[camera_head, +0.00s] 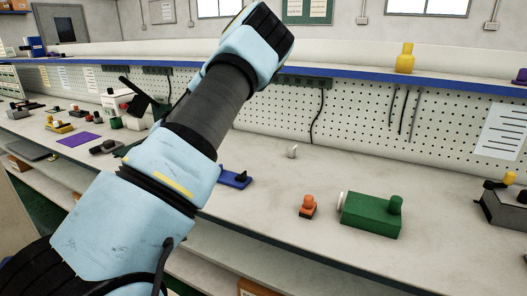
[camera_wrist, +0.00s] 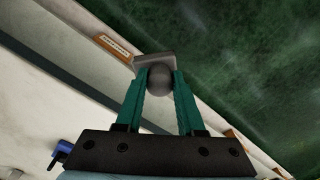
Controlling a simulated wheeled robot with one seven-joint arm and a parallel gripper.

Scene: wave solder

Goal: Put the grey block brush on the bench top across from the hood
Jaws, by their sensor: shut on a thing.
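In the wrist view my gripper (camera_wrist: 160,80) has its two teal fingers closed on the round grey knob of the grey block brush (camera_wrist: 155,60). The brush's flat block shows just beyond the fingertips, tilted in the picture. Below it in that view are a bench or shelf edge and dark green floor. In the head view my arm rises across the middle, and neither the gripper nor the brush can be made out there. The light grey bench top (camera_head: 270,200) runs across the head view. I cannot pick out the hood in either view.
On the bench stand a green block (camera_head: 370,214), an orange knobbed piece (camera_head: 308,208), a blue piece (camera_head: 235,179) and a small pale piece (camera_head: 292,151). A yellow bottle (camera_head: 405,58) stands on the raised shelf. Bare bench lies between the pale piece and the green block.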

